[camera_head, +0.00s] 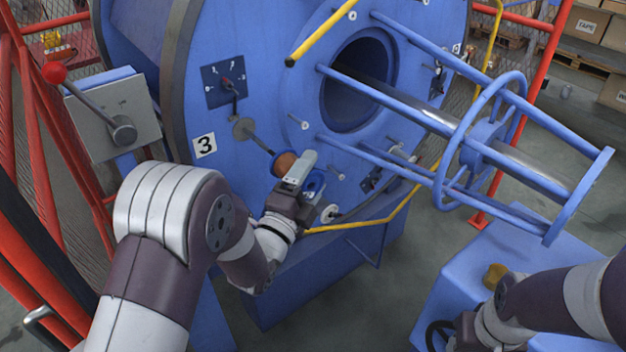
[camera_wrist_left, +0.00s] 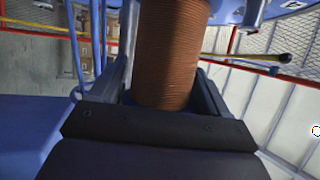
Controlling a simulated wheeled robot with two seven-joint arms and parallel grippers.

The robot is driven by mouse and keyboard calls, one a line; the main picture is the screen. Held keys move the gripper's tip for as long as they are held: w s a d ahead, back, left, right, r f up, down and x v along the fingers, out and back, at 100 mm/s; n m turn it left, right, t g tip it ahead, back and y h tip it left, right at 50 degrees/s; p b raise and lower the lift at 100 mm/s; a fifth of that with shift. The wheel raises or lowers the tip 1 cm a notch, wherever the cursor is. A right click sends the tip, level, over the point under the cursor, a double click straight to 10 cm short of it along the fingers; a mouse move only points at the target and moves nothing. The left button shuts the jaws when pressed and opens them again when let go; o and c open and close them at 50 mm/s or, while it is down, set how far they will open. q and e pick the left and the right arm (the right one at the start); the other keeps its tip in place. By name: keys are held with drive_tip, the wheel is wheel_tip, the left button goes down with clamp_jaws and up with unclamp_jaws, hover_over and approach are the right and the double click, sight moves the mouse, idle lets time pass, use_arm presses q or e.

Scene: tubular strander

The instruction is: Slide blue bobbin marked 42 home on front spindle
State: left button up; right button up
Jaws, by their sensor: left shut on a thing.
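The bobbin (camera_head: 284,164) has copper-coloured winding and a blue flange (camera_head: 313,183); no 42 is readable. My left gripper (camera_head: 297,172) is shut on it, in front of the blue machine face. In the left wrist view the winding (camera_wrist_left: 172,55) stands between both fingers. A thin spindle rod (camera_head: 262,146) with a grey disc (camera_head: 243,129) meets the bobbin's left end. I cannot tell how far the rod enters the bobbin. My right gripper (camera_head: 462,331) is low at the right, partly cut off, its fingers unclear.
A big blue drum (camera_head: 270,90) carries a number 3 plate (camera_head: 204,145). A blue tube frame (camera_head: 490,140) juts out to the right. A yellow bar (camera_head: 372,221) runs below the gripper. A grey lever box (camera_head: 115,110) and red fence (camera_head: 40,165) stand left.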

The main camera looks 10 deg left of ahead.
sight(262, 147)
use_arm(q)
drive_tip(key=shift+w+a+r+b, duration=0.1)
drive_tip(key=shift+w+a+b, duration=0.7)
drive_tip(key=shift+w+a, duration=1)
drive_tip(key=shift+w+a+f+b, duration=0.1)
drive_tip(key=shift+w+a+b, duration=0.95)
drive_tip(key=shift+a, duration=1.1)
drive_tip(key=shift+w+a+r+b, duration=0.1)
drive_tip(key=shift+w+a+b, duration=0.45)
drive_tip(key=shift+w+a, duration=1.35)
drive_tip(key=shift+s, duration=0.15)
drive_tip(key=o, duration=1.5)
drive_tip(key=shift+s+a+f, duration=0.1)
drive_tip(key=shift+s+f, duration=0.05)
drive_tip(key=shift+f, duration=0.05)
